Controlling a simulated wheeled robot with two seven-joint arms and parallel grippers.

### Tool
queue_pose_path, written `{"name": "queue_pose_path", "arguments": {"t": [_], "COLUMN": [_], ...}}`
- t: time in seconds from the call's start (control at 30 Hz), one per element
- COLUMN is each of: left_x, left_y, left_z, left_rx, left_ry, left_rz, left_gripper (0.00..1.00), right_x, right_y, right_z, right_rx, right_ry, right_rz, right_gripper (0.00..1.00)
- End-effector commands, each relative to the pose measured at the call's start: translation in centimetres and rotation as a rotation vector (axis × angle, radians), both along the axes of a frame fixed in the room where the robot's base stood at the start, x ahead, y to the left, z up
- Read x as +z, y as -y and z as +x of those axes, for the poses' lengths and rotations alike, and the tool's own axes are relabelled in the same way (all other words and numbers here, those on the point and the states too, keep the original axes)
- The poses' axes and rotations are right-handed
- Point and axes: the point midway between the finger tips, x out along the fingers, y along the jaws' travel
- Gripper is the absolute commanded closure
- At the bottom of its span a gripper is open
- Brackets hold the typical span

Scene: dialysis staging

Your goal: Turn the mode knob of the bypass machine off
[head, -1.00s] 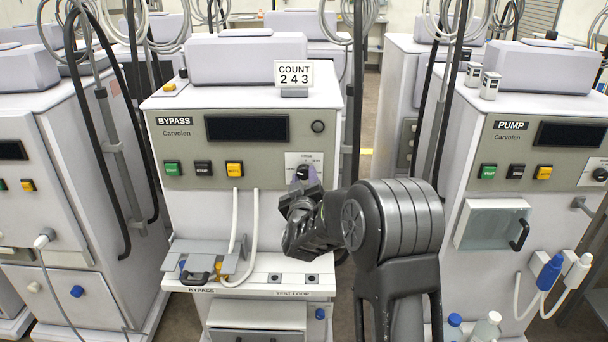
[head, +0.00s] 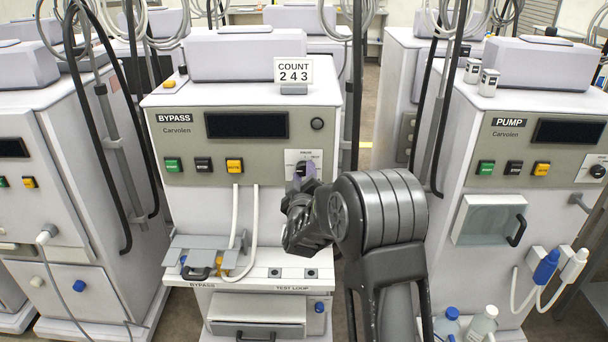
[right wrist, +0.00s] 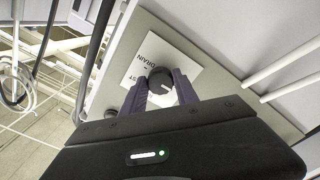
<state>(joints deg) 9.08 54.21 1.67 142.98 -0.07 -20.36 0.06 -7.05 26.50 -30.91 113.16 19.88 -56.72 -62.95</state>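The bypass machine (head: 225,151) stands in the middle of the head view, with its name label at the panel's upper left. Its dark round mode knob (right wrist: 161,79) sits on a white label plate (right wrist: 150,50), where "DRAIN" is legible in the right wrist view. My right gripper (head: 302,178) is at this knob. In the right wrist view its two purple fingers (right wrist: 161,88) sit snugly on opposite sides of the knob, shut on it. In the head view the fingers hide most of the knob. The knob's setting is hard to read. My left gripper is not in view.
Green, black and yellow buttons (head: 234,166) lie left of the knob. White hoses (head: 254,225) hang below them. A count sign (head: 293,72) stands on top. The pump machine (head: 535,150) is at the right, with bottles (head: 482,320) near its base.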

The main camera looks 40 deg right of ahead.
Motion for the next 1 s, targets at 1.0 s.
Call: {"name": "queue_pose_path", "arguments": {"t": [1.0], "left_x": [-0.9], "left_y": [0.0], "left_z": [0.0], "left_rx": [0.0], "left_ry": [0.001], "left_rz": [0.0], "left_gripper": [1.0], "right_x": [-0.1], "right_y": [-3.9], "right_z": [-5.1], "right_rx": [0.001], "right_ry": [0.002], "right_rz": [0.003], "right_gripper": [0.43]}}
